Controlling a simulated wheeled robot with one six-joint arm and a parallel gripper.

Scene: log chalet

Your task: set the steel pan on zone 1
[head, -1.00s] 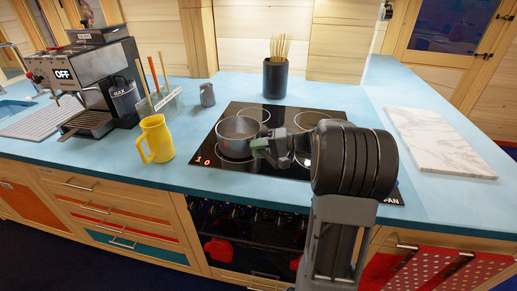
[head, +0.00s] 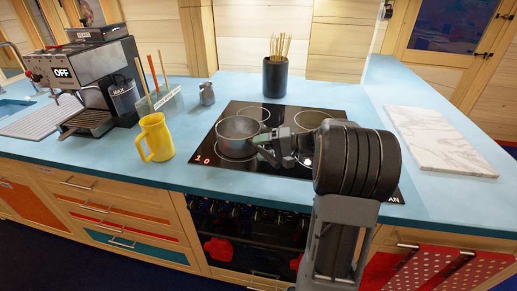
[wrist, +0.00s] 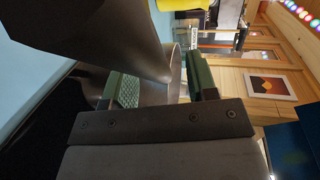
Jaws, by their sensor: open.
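The steel pan (head: 236,142) stands upright on the left part of the black glass cooktop (head: 215,166), over the front-left ring. My gripper (head: 264,147) is at the pan's right side, low over the cooktop. In the wrist view my gripper (wrist: 160,88) has its green-padded fingers apart, with a grey metal part, likely the pan's handle (wrist: 125,35), reaching between them. Contact with the pads cannot be told.
A yellow jug (head: 156,138) stands left of the cooktop, with a small grey pitcher (head: 207,93) behind it. A dark holder with sticks (head: 274,78) is behind. A marble board (head: 438,142) lies right. The coffee machine (head: 95,75) is at far left.

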